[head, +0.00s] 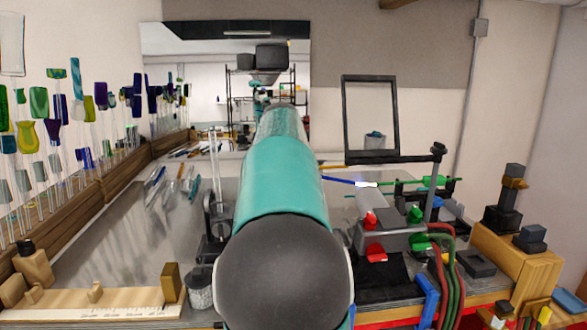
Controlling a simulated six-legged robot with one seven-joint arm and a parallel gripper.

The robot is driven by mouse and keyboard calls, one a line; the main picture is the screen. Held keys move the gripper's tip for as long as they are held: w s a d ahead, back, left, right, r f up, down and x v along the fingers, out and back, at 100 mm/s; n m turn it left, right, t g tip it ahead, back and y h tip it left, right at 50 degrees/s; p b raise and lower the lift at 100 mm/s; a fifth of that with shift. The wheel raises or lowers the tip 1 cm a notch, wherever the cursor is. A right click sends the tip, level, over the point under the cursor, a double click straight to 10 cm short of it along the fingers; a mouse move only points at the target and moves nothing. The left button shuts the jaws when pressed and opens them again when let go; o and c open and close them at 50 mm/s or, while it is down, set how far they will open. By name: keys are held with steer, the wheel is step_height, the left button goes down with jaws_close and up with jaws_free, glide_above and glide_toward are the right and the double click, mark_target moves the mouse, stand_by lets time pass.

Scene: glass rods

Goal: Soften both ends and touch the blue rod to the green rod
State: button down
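The blue rod (339,180) comes out from behind my arm and slants slightly down to the right. Its right end lies at a bright white-blue glow (367,184) above the torch block. The rod's left end is hidden by my arm. The green rod (450,181) lies almost level to the right of the glow, beside a dark post. A gap with the glow in it seems to part the two rods; I cannot tell whether either end is soft. My gripper is hidden behind my large teal arm, so its hold on the blue rod does not show.
The grey torch block (400,240) has red and green knobs and hoses. A dark upright post (437,185) stands beside it. A black-framed panel (398,115) stands behind. Racks of coloured glass pieces (85,190) line the left. A wooden ruler stand (95,305) lies front left.

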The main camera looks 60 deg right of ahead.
steer(key=shift+s+d, duration=1.35)
steer(key=shift+s, duration=0.15)
stand_by(6.5)
